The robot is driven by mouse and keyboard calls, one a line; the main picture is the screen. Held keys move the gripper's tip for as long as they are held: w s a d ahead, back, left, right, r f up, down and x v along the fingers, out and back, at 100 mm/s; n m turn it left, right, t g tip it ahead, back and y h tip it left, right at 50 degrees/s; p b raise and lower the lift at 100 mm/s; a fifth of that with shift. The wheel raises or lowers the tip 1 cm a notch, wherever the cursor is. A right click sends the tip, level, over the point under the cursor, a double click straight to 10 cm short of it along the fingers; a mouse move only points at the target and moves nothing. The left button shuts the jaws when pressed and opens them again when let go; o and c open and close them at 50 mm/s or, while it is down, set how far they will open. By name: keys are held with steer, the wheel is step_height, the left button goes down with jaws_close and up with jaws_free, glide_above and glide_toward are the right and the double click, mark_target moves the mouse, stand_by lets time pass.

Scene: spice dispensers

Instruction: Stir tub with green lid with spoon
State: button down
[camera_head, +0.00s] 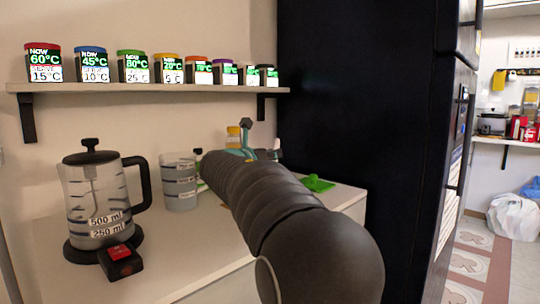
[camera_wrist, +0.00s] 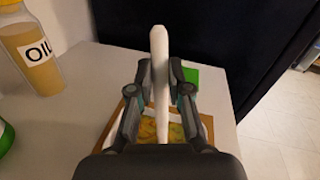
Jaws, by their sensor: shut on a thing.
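My gripper (camera_wrist: 160,72) is shut on a long white handle (camera_wrist: 159,42), which looks like the spoon's. The handle stands nearly upright between the fingers, and its lower end is hidden. Beneath, a brown-rimmed container (camera_wrist: 207,122) with yellow-green contents sits on the counter, partly covered by my gripper. I cannot tell whether the spoon touches the contents. A green-lidded tub (camera_head: 132,67) stands on the shelf. A flat green piece (camera_head: 318,183) lies on the counter and also shows behind the fingers in the wrist view (camera_wrist: 191,75). My arm hides most of the gripper in the head view.
A kettle (camera_head: 95,200) and a clear measuring cup (camera_head: 180,183) stand left on the counter. An oil bottle (camera_wrist: 32,52) is left of my gripper. Several other lidded tubs line the wall shelf (camera_head: 150,91). A dark tall cabinet (camera_head: 355,90) bounds the right.

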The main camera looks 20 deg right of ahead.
steer(key=shift+w+f, duration=0.1)
steer(key=shift+w, duration=0.35)
step_height(320, 180, up, 6)
steer(key=w+d, duration=0.2)
steer(key=shift+w, duration=0.15)
stand_by(0.4)
steer(key=shift+a, duration=0.1)
steer(key=shift+r, duration=2.5)
